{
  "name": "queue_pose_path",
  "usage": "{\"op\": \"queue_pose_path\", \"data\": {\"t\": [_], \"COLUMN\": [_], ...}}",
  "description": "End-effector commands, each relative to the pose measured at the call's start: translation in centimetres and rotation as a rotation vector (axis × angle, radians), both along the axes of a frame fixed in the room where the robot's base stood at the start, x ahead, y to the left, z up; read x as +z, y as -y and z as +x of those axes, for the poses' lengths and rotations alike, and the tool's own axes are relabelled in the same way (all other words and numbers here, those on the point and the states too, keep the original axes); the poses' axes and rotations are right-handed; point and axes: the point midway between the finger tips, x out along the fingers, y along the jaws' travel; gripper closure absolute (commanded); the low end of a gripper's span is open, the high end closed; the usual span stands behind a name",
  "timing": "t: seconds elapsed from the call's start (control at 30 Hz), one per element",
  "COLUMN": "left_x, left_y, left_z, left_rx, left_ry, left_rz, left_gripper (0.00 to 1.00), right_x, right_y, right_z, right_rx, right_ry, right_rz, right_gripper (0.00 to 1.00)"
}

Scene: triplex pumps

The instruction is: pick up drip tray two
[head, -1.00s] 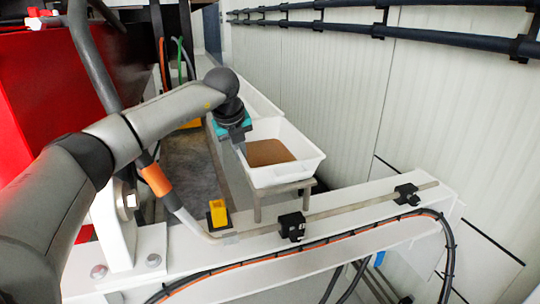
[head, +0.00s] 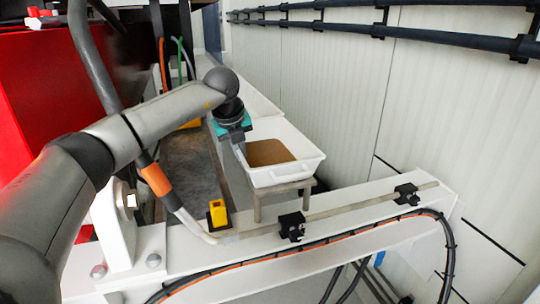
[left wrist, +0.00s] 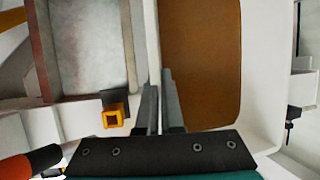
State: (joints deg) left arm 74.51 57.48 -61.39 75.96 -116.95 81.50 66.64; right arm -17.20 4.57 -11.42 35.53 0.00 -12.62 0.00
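A white drip tray (head: 309,166) with brown liquid in it stands on a low metal stand in the head view. Its white side wall (left wrist: 153,50) and brown content show in the left wrist view. My left gripper (head: 241,152) points down at the tray's left wall. In the left wrist view its two fingers (left wrist: 160,100) stand close together, one on each side of that wall, and look shut on it. The tray sits level on its stand. No label is readable on it. My right gripper is not in view.
A second white tray (head: 262,104) stands behind the first. A white beam with a rod, black clamps (head: 292,227) and cables crosses the front. A yellow block (head: 218,214) stands at the left, and a pale panelled wall (head: 350,110) with dark pipes closes off the right.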

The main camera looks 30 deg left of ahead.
Motion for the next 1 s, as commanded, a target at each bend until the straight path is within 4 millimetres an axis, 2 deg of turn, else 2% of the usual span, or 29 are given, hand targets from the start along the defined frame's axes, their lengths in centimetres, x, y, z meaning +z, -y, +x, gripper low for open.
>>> {"op": "queue_pose_path", "data": {"t": [0.67, 1.0], "left_x": [0.5, 2.8], "left_y": [0.0, 0.1], "left_z": [0.1, 0.2], "left_rx": [0.001, 0.0], "left_ry": [0.006, 0.009], "left_rz": [-0.001, -0.002], "left_gripper": [1.0, 1.0], "right_x": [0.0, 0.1], "right_y": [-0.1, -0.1], "right_z": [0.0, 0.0], "right_rx": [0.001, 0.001], "right_ry": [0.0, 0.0], "right_rz": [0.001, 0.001], "right_gripper": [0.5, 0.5]}}
